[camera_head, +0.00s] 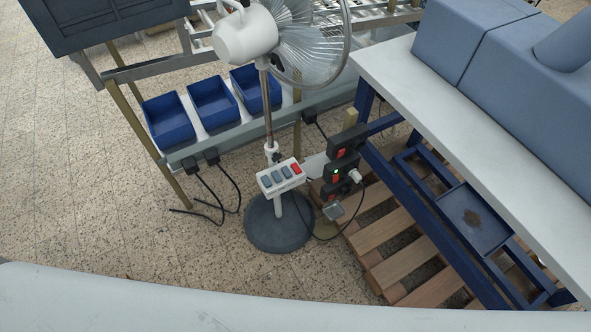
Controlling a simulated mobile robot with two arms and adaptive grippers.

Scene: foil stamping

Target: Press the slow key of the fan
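A standing fan with a white motor housing (245,36) and a wire cage (308,40) stands in the middle of the camera_head view. Its pole runs down to a dark round base (279,226) on the floor. A white key box (281,177) sits on the pole, tilted. It carries a red key (296,168) at its right end and several grey-blue keys (275,179) beside it. Any labels are too small to read, so I cannot tell which key is slow. Neither of my grippers shows in this view.
Blue bins (168,121) sit on a rack behind left. A white-topped bench (455,130) stands at right, above a wooden pallet (395,237). Power sockets with a plugged cable (340,173) are right of the key box. Tiled floor (100,220) is free at front left.

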